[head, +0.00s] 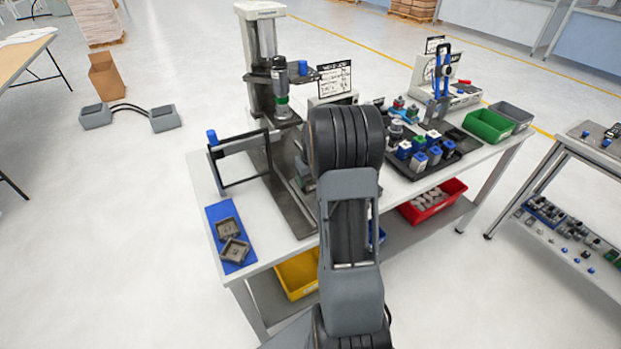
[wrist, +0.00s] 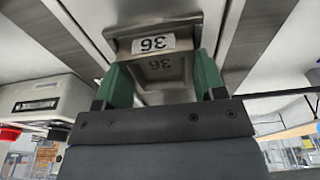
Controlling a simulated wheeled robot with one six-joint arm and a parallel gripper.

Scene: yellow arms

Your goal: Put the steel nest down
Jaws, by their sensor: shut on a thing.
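In the wrist view the steel nest (wrist: 168,28) is a grey metal block with a white label reading 36. My gripper (wrist: 160,68) has its green finger pads on both sides of the nest and is shut on it. Grey metal and white surfaces show around the nest; I cannot tell whether it touches anything beneath. In the head view my own arm hides the gripper and the held nest. Two other grey-brown square nests lie on a blue mat (head: 213,212) at the table's front left corner.
A press (head: 262,50) with a dark base plate (head: 290,208) and a black frame guard (head: 240,160) stands on the white table. A black tray (head: 455,158) of blue-topped parts is to the right. Green (head: 488,126) and grey bins (head: 512,115) stand at the right end.

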